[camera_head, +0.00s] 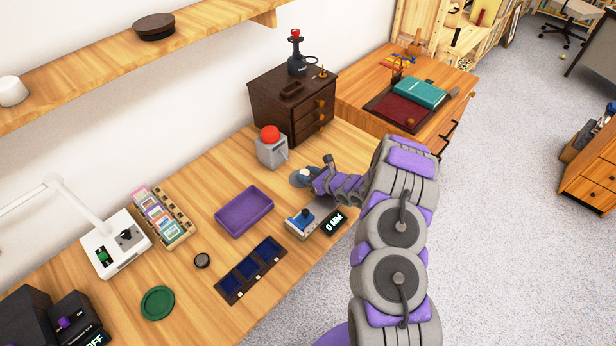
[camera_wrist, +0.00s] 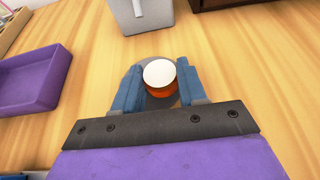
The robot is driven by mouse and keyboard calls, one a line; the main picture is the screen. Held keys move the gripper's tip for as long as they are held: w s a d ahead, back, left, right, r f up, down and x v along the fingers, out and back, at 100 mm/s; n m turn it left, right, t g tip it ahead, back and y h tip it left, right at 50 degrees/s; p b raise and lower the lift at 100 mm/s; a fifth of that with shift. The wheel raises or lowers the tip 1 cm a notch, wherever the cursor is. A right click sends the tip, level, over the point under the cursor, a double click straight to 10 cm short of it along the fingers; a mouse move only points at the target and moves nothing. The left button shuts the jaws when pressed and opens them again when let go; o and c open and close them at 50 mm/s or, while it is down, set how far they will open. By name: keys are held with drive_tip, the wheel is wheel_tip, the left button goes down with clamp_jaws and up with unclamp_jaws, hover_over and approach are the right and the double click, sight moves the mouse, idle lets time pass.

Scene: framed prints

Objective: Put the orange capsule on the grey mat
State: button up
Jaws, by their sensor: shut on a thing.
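The orange capsule (camera_wrist: 161,87) has a white top and stands between the two blue fingers of my gripper (camera_wrist: 159,72) in the wrist view. My gripper is shut on it, one finger on each side. The round grey mat (camera_wrist: 153,103) shows beneath the capsule, mostly hidden by the capsule and fingers. I cannot tell whether the capsule touches the mat. In the head view my gripper (camera_head: 305,179) is low over the desk's right part, and the capsule's white top (camera_head: 304,174) shows there.
A purple tray (camera_head: 244,212) lies to the left, with a grey box with a red button (camera_head: 271,148) behind. A dark drawer cabinet (camera_head: 292,98) stands at the back. A blue three-section tray (camera_head: 250,270) lies nearer.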

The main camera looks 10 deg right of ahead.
drive_tip(key=shift+a+f, duration=0.2)
drive_tip(key=shift+a, duration=1.3)
drive_tip(key=o, duration=0.7)
drive_tip(key=shift+d, duration=0.2)
drive_tip(key=o, duration=0.3)
drive_tip(key=shift+d, duration=1)
drive_tip(key=shift+o, duration=0.2)
drive_tip(key=shift+a, duration=0.8)
drive_tip(key=shift+d, duration=0.45)
drive_tip(key=shift+s+r, duration=0.1)
drive_tip(key=shift+r, duration=0.05)
